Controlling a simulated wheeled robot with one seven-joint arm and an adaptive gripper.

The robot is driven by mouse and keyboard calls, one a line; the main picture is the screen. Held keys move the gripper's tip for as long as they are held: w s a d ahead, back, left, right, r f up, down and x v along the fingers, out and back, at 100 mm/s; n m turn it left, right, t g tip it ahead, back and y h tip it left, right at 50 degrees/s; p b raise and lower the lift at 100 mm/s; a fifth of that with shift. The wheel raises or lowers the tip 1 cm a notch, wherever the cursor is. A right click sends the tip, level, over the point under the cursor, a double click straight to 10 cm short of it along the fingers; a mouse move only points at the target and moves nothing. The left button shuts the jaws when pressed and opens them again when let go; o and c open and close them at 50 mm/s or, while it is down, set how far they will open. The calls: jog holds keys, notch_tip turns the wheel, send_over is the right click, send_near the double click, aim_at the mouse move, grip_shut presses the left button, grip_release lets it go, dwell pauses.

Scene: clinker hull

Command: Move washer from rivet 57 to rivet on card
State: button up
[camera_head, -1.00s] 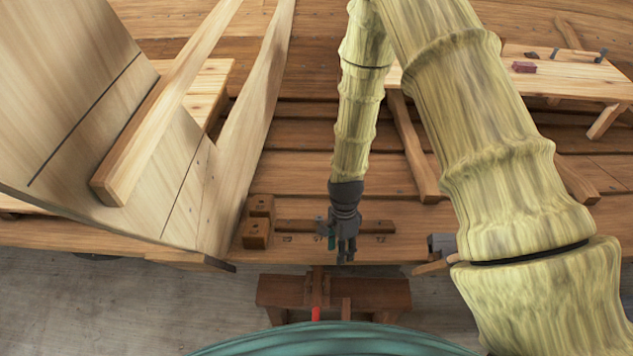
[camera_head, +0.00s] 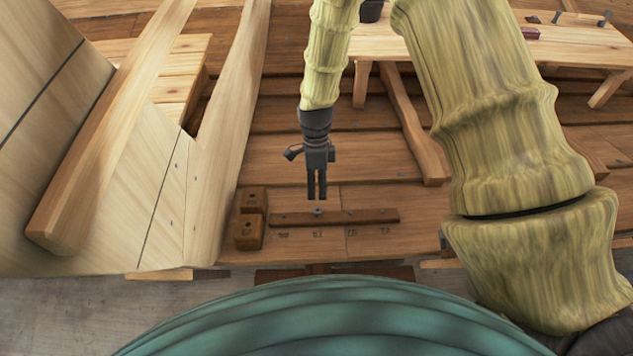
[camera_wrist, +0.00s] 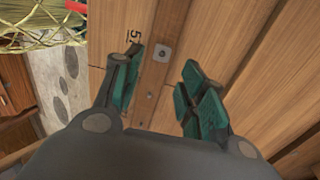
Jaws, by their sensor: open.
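A pale square washer (camera_wrist: 162,53) sits around a rivet on a dark wooden strip, beside a printed number that starts with 5. It also shows in the head view as a small grey spot (camera_head: 318,211). My gripper (camera_head: 317,198) points down just above it. In the wrist view my gripper (camera_wrist: 158,88) is open and empty, its green-padded fingers on either side of the strip, with the washer beyond and between the tips. I cannot make out the card.
The dark strip (camera_head: 365,216) lies on the planks with several printed numbers along it. Two wooden blocks with holes stand left of it, one the front block (camera_head: 249,232). A pale hull plank (camera_head: 230,130) rises at left. A bench (camera_head: 570,50) stands at the back right.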

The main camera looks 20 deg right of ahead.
aim_at(317, 211)
jog(key=b+x, duration=0.2)
jog(key=x, duration=0.2)
jog(key=shift+f+b, duration=0.25)
jog(key=shift+b, duration=0.1)
jog(key=shift+b+x, duration=0.7)
jog(key=shift+x, duration=1)
jog(key=shift+w, duration=0.1)
jog(key=c, duration=0.8)
jog(key=shift+w+r, duration=0.1)
jog(key=shift+r, duration=0.1)
jog(key=shift+p+v, duration=1.75)
jog(key=shift+v, duration=0.5)
